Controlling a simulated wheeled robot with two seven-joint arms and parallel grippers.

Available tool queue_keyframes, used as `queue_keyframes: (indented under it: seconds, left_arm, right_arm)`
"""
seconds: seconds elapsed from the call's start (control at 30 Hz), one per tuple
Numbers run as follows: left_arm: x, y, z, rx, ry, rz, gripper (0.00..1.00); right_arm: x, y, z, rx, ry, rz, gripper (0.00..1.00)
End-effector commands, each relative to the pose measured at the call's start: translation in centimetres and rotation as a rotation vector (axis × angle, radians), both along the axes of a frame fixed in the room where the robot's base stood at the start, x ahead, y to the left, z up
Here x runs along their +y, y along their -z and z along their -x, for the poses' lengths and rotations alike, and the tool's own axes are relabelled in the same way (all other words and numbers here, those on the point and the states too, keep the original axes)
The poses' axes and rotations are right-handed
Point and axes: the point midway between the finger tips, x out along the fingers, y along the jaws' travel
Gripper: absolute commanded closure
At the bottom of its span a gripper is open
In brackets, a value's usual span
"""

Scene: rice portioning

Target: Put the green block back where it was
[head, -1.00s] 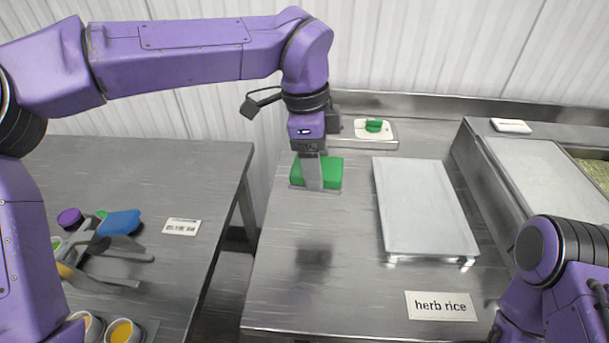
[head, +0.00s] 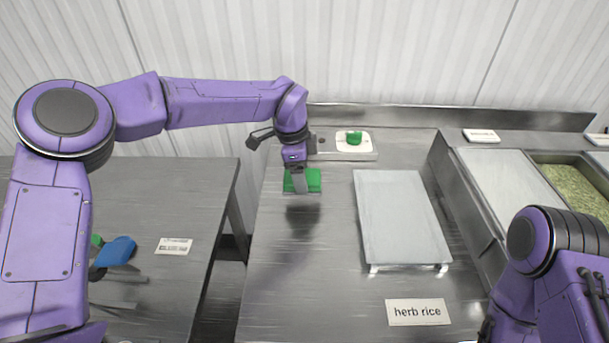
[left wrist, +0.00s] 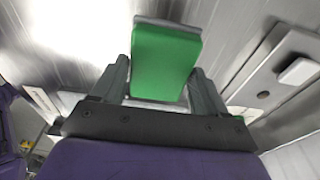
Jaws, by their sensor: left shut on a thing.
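The green block (head: 314,181) is between the fingers of my left gripper (head: 299,182), above the left part of the middle steel table. My left gripper is shut on it. A dark shadow lies on the table just in front of the block, and I see a gap between them. In the left wrist view the block (left wrist: 166,62) stands between the two grey fingers, with a grey edge along its far end. My right arm shows at the lower right, but its gripper is out of the frame.
A white plate (head: 343,146) with a small green item (head: 354,137) sits at the back. A pale tray (head: 400,215) stands right of the block. Blue-ended utensils (head: 116,251) lie on the left table. The table's front left is clear.

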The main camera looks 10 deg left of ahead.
Motion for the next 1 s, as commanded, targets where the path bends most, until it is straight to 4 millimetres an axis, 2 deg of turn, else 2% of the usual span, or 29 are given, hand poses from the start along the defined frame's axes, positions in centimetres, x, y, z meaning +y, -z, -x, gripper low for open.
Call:
queue_keyframes:
  seconds: [0.23,0.43,0.77,0.8,0.83,0.87,1.0]
  left_arm:
    - [0.2,1.8,-1.6,0.001,0.000,0.000,0.55]
    - [0.2,4.8,-1.6,0.001,0.001,0.001,0.55]
    - [0.2,5.5,-1.6,-0.001,0.001,0.002,0.55]
    - [0.2,5.4,-1.6,0.000,0.001,0.001,0.16]
    - [0.2,5.3,-1.6,0.000,0.001,0.001,0.07]
    - [0.2,5.3,-1.6,0.000,0.001,0.001,0.01]
    - [0.2,5.3,-1.6,0.000,0.001,0.001,0.01]
  right_arm:
    - [0.0,-1.1,0.0,0.000,0.000,0.000,0.57]
    - [0.0,-1.8,0.0,0.000,0.000,0.000,0.57]
    - [0.0,-1.1,0.0,0.000,0.000,0.000,0.57]
    - [0.0,-1.3,0.0,0.000,0.000,0.000,0.57]
    - [0.0,-1.3,0.0,0.000,0.000,0.000,0.57]
    - [0.0,-1.3,0.0,0.000,0.000,0.000,0.57]
    - [0.0,-1.3,0.0,0.000,0.000,0.000,0.57]
